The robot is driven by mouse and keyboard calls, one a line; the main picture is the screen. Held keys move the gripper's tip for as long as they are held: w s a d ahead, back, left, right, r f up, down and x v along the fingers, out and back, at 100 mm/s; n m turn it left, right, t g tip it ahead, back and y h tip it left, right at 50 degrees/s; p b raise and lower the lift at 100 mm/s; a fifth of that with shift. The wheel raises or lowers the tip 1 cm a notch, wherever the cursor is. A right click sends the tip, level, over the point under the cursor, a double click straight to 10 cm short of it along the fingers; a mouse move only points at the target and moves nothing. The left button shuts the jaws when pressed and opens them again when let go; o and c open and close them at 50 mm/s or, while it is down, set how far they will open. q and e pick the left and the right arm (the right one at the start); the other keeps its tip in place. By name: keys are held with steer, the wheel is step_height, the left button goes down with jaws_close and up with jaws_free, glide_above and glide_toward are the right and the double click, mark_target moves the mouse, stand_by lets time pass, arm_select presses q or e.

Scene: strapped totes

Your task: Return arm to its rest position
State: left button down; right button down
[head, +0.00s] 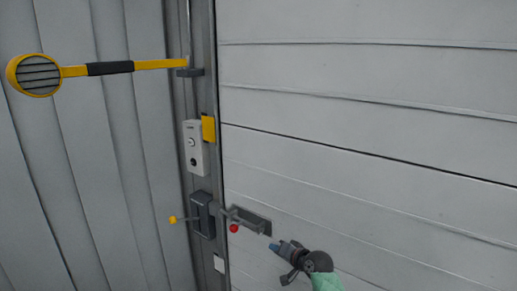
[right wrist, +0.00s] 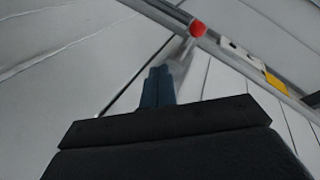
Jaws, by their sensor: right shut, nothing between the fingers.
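My right gripper (head: 275,246) is at the lower middle of the head view, in front of the white panelled door (head: 380,110). Its blue fingers are together and empty, and they also show in the right wrist view (right wrist: 158,86). The fingertips are close to a grey latch bar (head: 245,219) with a red knob (head: 234,228), to their upper left. The red knob also shows in the right wrist view (right wrist: 197,28). I cannot tell whether the fingers touch the bar. My left gripper is not in view.
A dark latch box (head: 203,214) with a yellow-tipped pin (head: 173,219) sits on the door frame. A yellow arm with a round grille (head: 37,75) extends left. The door's right side is clear.

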steer(key=d+f+n+h, duration=0.2)
steer(key=d+f, duration=0.1)
steer(key=f, duration=0.3)
steer(key=d+f+n+h, duration=0.1)
steer(key=d+f+h, duration=0.15)
steer(key=f, duration=0.45)
steer(key=s+d+f+n+g+h, duration=0.1)
steer(key=s+d+f+g, duration=0.15)
steer(key=s+f, duration=0.55)
steer(key=s+d+f+n+g+h, duration=0.1)
steer(key=s+d+f+h, duration=0.2)
steer(key=f, duration=1)
steer(key=s+d+f+g, duration=0.1)
steer(key=s+f+g, duration=0.1)
steer(key=s+f, duration=0.75)
steer(key=s+d+f+g, duration=0.1)
steer(key=s+f, duration=0.5)
steer(key=s, duration=0.6)
steer(key=s+f+g, duration=0.1)
steer(key=s+f, duration=0.3)
steer(key=s, duration=0.6)
steer(key=s+f+g, duration=0.2)
steer(key=s+f, duration=0.1)
steer(key=s, duration=0.8)
steer(key=shift+s+a+f, duration=0.2)
steer(key=shift+a+f, duration=0.15)
